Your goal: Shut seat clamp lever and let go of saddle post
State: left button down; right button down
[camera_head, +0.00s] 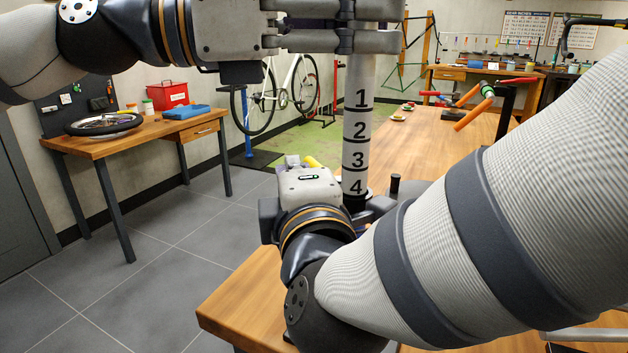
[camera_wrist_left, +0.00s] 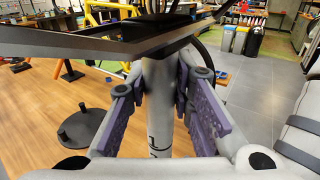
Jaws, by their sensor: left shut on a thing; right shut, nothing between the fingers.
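The saddle post (camera_head: 357,120) is a pale upright tube marked 1 to 4, with the 4 just above a collar at its foot. My left gripper (camera_head: 375,40) is shut on the upper post. In the left wrist view, its purple pads flank the post (camera_wrist_left: 158,90), beneath a broad dark shape that looks like the saddle (camera_wrist_left: 70,40). My right gripper (camera_head: 375,207) is shut and empty beside the foot of the post. The clamp lever cannot be made out; my right gripper and arm cover much of that area.
A wooden table (camera_head: 240,305) lies under my right arm. A small black upright piece (camera_head: 395,183) stands just right of the post. Colored tubes on a stand (camera_head: 487,90) are farther back. A side bench (camera_head: 150,133) with a wheel (camera_head: 103,124) is at left, beyond open floor.

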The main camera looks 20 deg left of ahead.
aim_at(314, 163)
jog(key=m+h, duration=0.1)
jog(key=w+m+t+h, duration=0.1)
jog(key=h, duration=0.1)
jog(key=m+t+h, duration=0.1)
jog(key=shift+w+d+h, duration=0.2)
jog(key=shift+w+h, duration=0.05)
jog(key=shift+h, duration=0.15)
jog(key=shift+w+d, duration=0.2)
jog(key=shift+w, duration=0.25)
jog(key=shift+w+d+m+t+h, duration=0.15)
jog(key=shift+w+m+t+h, duration=0.25)
jog(key=shift+m+h, duration=0.35)
jog(key=shift+d+m+h, duration=0.15)
jog(key=shift+m+h, duration=0.1)
